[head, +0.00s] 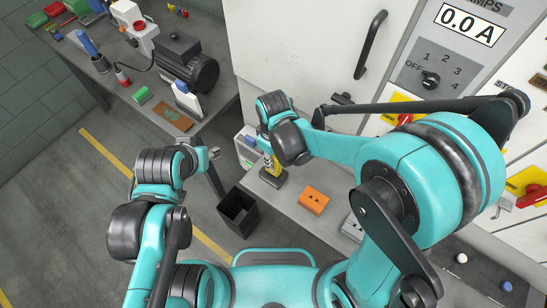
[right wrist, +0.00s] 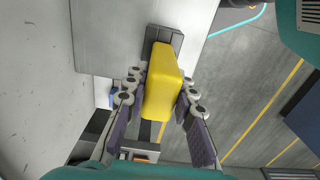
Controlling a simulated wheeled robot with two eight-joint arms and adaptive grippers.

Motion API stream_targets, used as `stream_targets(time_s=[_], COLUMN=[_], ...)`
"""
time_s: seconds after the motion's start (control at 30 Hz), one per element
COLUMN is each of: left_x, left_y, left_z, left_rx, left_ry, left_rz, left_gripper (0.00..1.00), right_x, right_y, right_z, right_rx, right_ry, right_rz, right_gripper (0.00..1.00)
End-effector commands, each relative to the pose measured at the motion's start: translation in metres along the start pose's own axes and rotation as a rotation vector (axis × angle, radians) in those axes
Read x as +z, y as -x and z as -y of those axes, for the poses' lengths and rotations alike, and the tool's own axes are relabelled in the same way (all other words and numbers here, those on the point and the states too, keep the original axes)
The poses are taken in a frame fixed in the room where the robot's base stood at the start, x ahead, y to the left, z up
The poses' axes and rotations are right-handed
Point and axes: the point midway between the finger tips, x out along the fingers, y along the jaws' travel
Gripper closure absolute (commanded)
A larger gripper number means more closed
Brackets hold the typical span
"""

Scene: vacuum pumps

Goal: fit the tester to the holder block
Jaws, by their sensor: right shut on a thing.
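The yellow tester (head: 268,164) is upright between the fingers of my right gripper (head: 267,152), at the left end of the grey bench. The right wrist view shows the tester (right wrist: 163,82) with a finger of my right gripper (right wrist: 160,92) on each side. The dark holder block (head: 274,178) shows at the tester's lower end; the holder block (right wrist: 166,36) also shows past the tester in the wrist view. Whether the tester is seated in it or just above it, I cannot tell. My left gripper (head: 207,156) is apart, over the floor; its fingers are too small to read.
An orange block (head: 313,199) sits on the bench (head: 291,215) right of the holder block. A black bin (head: 238,212) stands on the floor to the left. The grey cabinet (head: 300,50) rises behind. A pump (head: 187,65) stands on the back-left table.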

Motion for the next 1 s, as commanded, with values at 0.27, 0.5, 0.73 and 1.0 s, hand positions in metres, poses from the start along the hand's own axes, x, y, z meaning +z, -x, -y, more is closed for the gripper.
stream_targets(time_s=[0.27, 0.5, 0.73, 1.0], left_x=[0.0026, 0.0024, 0.0035, 0.0047], left_y=[-0.0036, -0.0034, -0.0049, -0.0066], left_z=[0.0000, 0.0000, 0.0000, 0.0000], left_rx=[0.000, 0.000, 0.000, 0.000], left_ry=[0.000, 0.000, 0.000, 0.000], left_rz=[0.000, 0.000, 0.000, 0.000], left_gripper=[0.60, 0.60, 0.60, 0.60], right_x=[0.0000, 0.0000, 0.0000, 0.0000], right_y=[-0.0042, -0.0039, -0.0058, -0.0077], right_z=[0.0000, 0.0000, 0.0000, 0.0000], right_rx=[0.000, 0.000, 0.000, 0.000], right_ry=[0.000, 0.000, 0.000, 0.000], right_rz=[0.000, 0.000, 0.000, 0.000], right_gripper=[1.00, 1.00, 1.00, 0.59])
